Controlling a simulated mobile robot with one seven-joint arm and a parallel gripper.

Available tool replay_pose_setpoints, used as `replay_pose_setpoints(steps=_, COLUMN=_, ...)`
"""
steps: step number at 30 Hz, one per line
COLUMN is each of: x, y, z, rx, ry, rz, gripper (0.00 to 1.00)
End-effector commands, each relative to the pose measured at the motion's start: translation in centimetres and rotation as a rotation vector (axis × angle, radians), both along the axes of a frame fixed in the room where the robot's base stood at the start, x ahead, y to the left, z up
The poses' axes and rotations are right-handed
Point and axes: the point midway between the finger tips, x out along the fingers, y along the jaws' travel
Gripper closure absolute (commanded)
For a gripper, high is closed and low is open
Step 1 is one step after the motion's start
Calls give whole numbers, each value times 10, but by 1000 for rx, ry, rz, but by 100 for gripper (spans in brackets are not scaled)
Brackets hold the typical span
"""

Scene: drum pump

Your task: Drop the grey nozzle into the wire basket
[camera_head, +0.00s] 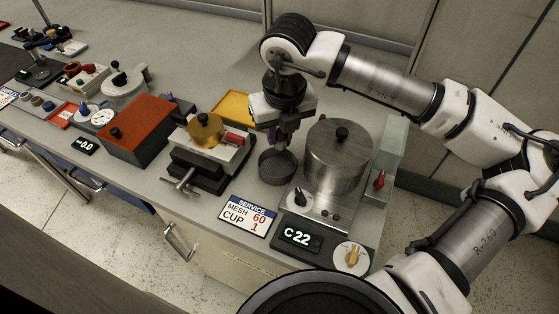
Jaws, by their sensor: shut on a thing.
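My gripper (281,144) points down in the middle of the bench, just left of a large steel drum. It is shut on a small grey thing, mostly hidden by the fingers; I cannot tell its shape or whether it is the nozzle. Directly below the fingers is a round, open, dark grey container (277,170). Whether the fingers or the held thing touch it I cannot tell. Its wall is too small to show if it is wire mesh, and I make out no other wire basket.
The steel drum (338,158) with a black knob stands close right of my gripper.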

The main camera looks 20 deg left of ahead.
Motion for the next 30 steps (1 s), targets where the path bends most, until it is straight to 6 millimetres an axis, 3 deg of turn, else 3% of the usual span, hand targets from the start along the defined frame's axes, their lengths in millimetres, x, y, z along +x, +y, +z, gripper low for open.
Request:
replay_pose_setpoints(steps=10, x=0, y=0, z=-42, rx=0, ry=1, rz=0, gripper=98)
replay_pose_setpoints(steps=21, x=0, y=0, z=-48, rx=1, ry=-1, rz=0, gripper=98)
replay_pose_setpoints(steps=22, x=0, y=0, z=-48, rx=1, ry=-1, rz=0, gripper=73)
replay_pose_setpoints(steps=27, x=0, y=0, z=-48, rx=1, ry=-1, rz=0, gripper=52)
replay_pose_setpoints(steps=30, x=0, y=0, z=-48, rx=1, ry=-1, rz=0, gripper=52)
